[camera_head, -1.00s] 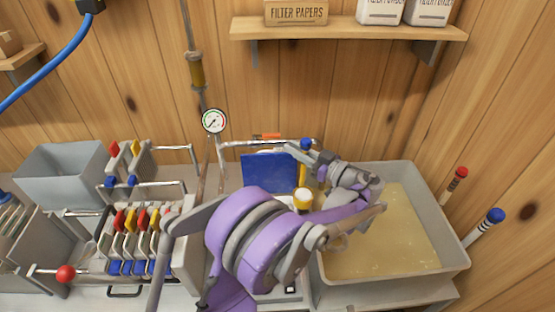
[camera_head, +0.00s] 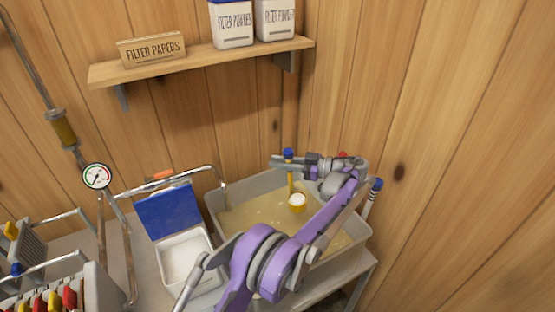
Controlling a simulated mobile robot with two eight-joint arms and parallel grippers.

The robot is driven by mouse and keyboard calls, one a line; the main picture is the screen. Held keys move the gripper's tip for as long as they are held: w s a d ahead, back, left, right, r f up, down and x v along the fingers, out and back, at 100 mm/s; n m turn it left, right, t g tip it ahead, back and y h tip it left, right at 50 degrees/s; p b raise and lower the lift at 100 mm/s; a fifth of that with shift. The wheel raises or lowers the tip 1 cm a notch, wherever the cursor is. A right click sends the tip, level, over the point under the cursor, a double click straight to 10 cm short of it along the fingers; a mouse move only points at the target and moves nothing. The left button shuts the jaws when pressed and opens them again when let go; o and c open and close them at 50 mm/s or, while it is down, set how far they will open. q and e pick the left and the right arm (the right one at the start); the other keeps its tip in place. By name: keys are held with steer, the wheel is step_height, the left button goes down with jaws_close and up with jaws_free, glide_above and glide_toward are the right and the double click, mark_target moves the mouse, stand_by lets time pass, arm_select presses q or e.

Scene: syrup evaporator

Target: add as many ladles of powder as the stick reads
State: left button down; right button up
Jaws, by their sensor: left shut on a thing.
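My left gripper (camera_head: 284,160) is shut on the upright handle of a yellow ladle (camera_head: 291,183) with a blue top. The ladle's cup (camera_head: 297,205) holds white powder and hangs over the pan (camera_head: 213,198) of cloudy yellowish liquid. A white powder tub (camera_head: 212,258) stands left of the pan, its blue lid (camera_head: 168,209) raised and white powder inside. A blue-topped stick (camera_head: 372,195) stands at the pan's right edge. A red-topped stick (camera_head: 342,155) is mostly hidden behind my arm. No reading is legible. My right gripper is out of view.
A pressure gauge (camera_head: 97,176) and pipes stand left of the tub. A filter rack (camera_head: 90,290) with coloured tabs is at the lower left. Above, a wall shelf (camera_head: 205,62) carries a filter papers box (camera_head: 152,50) and two filter powder containers (camera_head: 232,24).

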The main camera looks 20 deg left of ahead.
arm_select(q)
steer(key=s+a+f+n+t+h+b, duration=0.1)
steer(key=s+a+f+n+t+h, duration=0.1)
steer(key=f, duration=0.4)
steer(key=s+a+f+n+t+h+b, duration=0.1)
steer(key=s+a+f+n+t+h, duration=0.1)
steer(key=f+h, duration=0.3)
steer(key=s+a+f+n+t+h+b, duration=0.1)
steer(key=s+a+f+n+t+h, duration=0.1)
steer(key=f, duration=0.4)
steer(key=shift+s+a+f+n+h+b, duration=0.3)
steer(key=shift+n+h, duration=0.4)
steer(key=shift+n, duration=0.3)
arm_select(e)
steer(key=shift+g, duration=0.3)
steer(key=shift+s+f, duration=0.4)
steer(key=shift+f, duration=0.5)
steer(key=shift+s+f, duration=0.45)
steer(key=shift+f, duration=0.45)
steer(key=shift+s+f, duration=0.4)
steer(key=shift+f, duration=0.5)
